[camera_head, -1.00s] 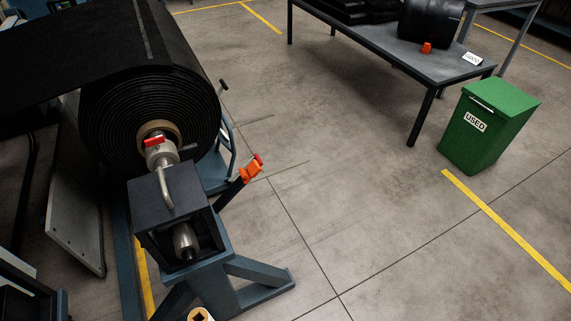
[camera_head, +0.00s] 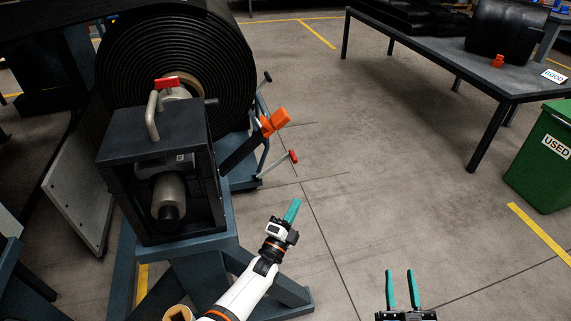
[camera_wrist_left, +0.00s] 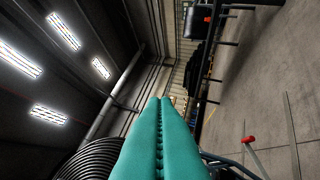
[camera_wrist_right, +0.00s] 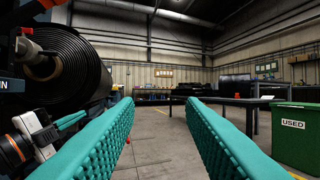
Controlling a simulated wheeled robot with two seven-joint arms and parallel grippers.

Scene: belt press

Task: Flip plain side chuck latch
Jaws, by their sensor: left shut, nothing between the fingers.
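A dark chuck housing (camera_head: 155,140) sits on a blue stand, with a bent grey handle (camera_head: 152,116) upright on its top. A red lever (camera_head: 167,83) shows just behind it, by the roll's core. I cannot tell which of these is the latch. An orange grip (camera_head: 274,121) sticks out right of the housing. My left gripper (camera_head: 293,208) is shut and empty, right of the stand and apart from the housing. Its closed teal fingers fill the middle of the left wrist view (camera_wrist_left: 160,130). My right gripper (camera_head: 402,280) is open and empty at the bottom, further right.
A large black belt roll (camera_head: 180,50) stands behind the housing. A red-knobbed lever (camera_head: 293,156) juts out low beside it. A grey table (camera_head: 450,70) stands at the back right, with a green bin marked USED (camera_head: 545,165) beside it. The floor between is clear.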

